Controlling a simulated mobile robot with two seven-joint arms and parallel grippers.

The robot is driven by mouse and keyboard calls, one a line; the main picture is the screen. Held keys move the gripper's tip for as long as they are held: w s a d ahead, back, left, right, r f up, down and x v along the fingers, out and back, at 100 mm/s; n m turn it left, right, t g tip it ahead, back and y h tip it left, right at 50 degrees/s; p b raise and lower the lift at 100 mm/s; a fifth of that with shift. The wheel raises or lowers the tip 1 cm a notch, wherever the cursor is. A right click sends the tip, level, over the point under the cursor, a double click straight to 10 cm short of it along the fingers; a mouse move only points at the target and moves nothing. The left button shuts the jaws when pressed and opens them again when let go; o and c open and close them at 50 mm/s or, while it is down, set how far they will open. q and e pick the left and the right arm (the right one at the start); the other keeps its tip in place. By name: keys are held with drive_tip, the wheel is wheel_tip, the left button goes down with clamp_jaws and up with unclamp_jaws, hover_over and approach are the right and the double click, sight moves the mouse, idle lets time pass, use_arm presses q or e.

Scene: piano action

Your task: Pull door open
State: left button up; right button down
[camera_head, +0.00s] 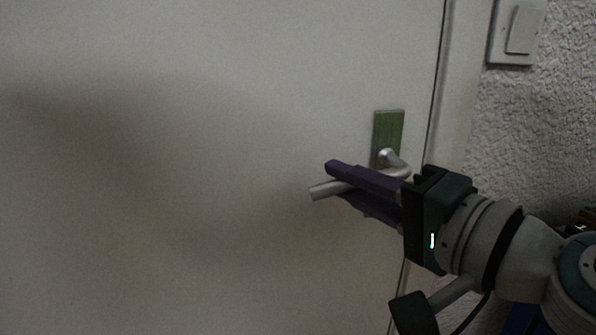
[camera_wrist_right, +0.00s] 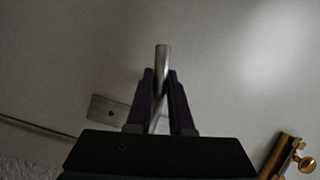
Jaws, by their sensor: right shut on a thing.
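The pale door (camera_head: 180,160) fills most of the head view. Its metal lever handle (camera_head: 319,192) sticks out to the left from a green plate (camera_head: 389,125) near the door's right edge. The lever tilts down toward its free end. My right gripper (camera_head: 335,180) reaches in from the right with its dark purple fingers shut on the lever. In the right wrist view the handle (camera_wrist_right: 162,57) runs between the two fingers (camera_wrist_right: 160,80), its tip beyond them. The plate also shows there (camera_wrist_right: 108,110). My left gripper is not in view.
A light switch (camera_head: 520,30) is on the rough wall (camera_head: 540,110) right of the door frame (camera_head: 462,90). A brass fitting with a knob (camera_wrist_right: 297,160) shows at the lower right of the wrist view. The door face left of the handle is clear.

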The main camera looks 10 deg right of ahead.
sight(358, 213)
drive_tip(key=f+n, duration=0.1)
drive_tip(key=n+g+h+p, duration=0.1)
drive_tip(key=shift+d+f+n, duration=0.2)
drive_tip(key=shift+f+n, duration=0.1)
drive_tip(key=shift+f, duration=0.05)
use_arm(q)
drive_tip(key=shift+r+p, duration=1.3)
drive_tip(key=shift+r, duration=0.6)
use_arm(e)
drive_tip(key=shift+d+f+n+g+h, duration=0.15)
drive_tip(key=shift+d+f+n+h, duration=0.15)
drive_tip(key=shift+f+n, duration=0.3)
drive_tip(key=shift+d+f+n+g+h, duration=0.2)
drive_tip(key=shift+f+n+h, duration=0.15)
drive_tip(key=shift+n, duration=0.35)
drive_tip(key=shift+f, duration=0.1)
